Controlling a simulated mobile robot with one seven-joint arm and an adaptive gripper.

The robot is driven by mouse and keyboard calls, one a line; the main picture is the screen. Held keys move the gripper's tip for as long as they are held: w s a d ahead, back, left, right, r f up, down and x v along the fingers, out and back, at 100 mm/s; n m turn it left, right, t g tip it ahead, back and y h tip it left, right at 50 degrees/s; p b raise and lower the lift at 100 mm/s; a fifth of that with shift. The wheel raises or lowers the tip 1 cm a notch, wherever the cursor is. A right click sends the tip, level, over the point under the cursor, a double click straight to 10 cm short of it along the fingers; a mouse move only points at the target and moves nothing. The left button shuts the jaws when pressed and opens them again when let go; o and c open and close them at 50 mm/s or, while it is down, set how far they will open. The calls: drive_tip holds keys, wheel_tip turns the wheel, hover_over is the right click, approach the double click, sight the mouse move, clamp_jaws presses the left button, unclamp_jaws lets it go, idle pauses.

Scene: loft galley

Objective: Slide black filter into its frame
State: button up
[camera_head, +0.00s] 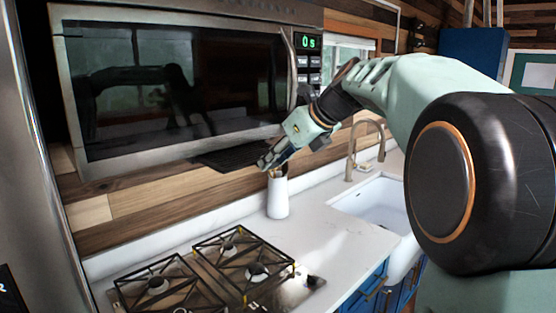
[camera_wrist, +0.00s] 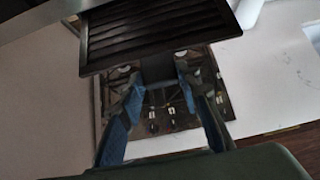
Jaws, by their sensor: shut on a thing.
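The black slatted filter (camera_head: 238,157) is a flat panel just under the microwave's (camera_head: 180,90) lower front edge, towards its right end. In the wrist view the filter (camera_wrist: 155,32) lies across the top, its slats showing, with a short dark tab at its near edge. My gripper (camera_head: 268,160) is at the filter's right end in the head view. In the wrist view my gripper (camera_wrist: 157,76) has its two blue-grey fingers on either side of the tab and is shut on it. The frame under the microwave is hidden in the head view; I cannot tell how far the filter is in it.
A white canister (camera_head: 278,197) stands on the counter just below my gripper. A gas cooktop (camera_head: 205,275) with black grates lies below the microwave. A sink (camera_head: 378,200) with a tall tap (camera_head: 366,140) is to the right. The white counter (camera_head: 325,243) between is clear.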

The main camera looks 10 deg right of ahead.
sight(239, 151)
drive_tip(key=shift+w+a, duration=1.2)
drive_tip(key=shift+w, duration=0.45)
drive_tip(key=shift+w+a, duration=1.25)
drive_tip(key=shift+w, duration=0.4)
drive_tip(key=shift+w+a, duration=1.2)
drive_tip(key=shift+w, duration=0.45)
drive_tip(key=shift+w+a, duration=0.2)
drive_tip(key=shift+w, duration=0.05)
drive_tip(key=o, duration=1.4)
drive_tip(key=shift+c, duration=0.2)
drive_tip(key=v, duration=1.2)
drive_tip(key=shift+d, duration=0.1)
